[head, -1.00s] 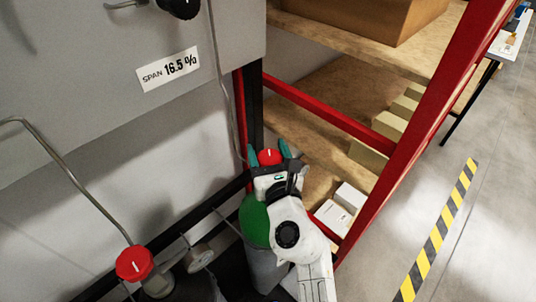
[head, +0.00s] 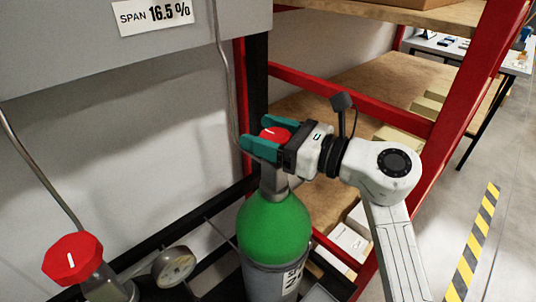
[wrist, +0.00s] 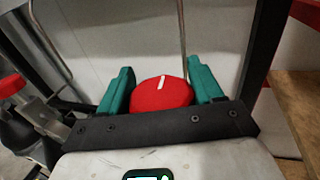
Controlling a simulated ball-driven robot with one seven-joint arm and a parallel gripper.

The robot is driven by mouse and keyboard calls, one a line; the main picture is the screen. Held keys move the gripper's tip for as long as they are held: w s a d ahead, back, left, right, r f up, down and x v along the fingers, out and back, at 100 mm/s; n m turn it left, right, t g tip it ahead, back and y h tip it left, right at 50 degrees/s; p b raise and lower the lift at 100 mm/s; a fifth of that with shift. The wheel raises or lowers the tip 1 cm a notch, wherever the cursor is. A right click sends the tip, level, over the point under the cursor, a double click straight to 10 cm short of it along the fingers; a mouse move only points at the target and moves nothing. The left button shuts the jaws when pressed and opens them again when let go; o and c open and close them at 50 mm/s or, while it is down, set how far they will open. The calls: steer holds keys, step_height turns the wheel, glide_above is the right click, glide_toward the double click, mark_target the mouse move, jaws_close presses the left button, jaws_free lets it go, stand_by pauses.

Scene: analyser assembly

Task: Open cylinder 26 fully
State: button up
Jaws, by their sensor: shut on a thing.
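A grey cylinder with a green shoulder (head: 274,228) stands upright in the middle of the head view. Its label is only partly visible, so I cannot read its number. On top is a red valve knob (head: 274,134) with a white mark. My gripper (head: 262,138) comes in from the right, with its teal fingers on either side of this knob, shut on it. In the wrist view the red knob (wrist: 161,94) sits between the two fingers, its white mark pointing away and slightly right.
A second red knob (head: 72,259) and a pressure gauge (head: 174,267) are at lower left. A grey panel (head: 60,50) bears a "SPAN 16.5 %" label (head: 155,15). A red-framed shelf (head: 480,90) stands close on the right. Open floor with a striped line (head: 473,245) lies beyond.

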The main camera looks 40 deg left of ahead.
steer(key=shift+s+f+n+g+h+b, duration=0.15)
steer(key=shift+n+g+h+b, duration=0.35)
steer(key=shift+n+g+b, duration=0.8)
steer(key=shift+d+g+b, duration=0.1)
steer(key=shift+g+b, duration=0.3)
steer(key=shift+b, duration=0.05)
steer(key=o, duration=1)
steer(key=shift+c, duration=0.2)
steer(key=v, duration=0.7)
steer(key=shift+d, duration=0.2)
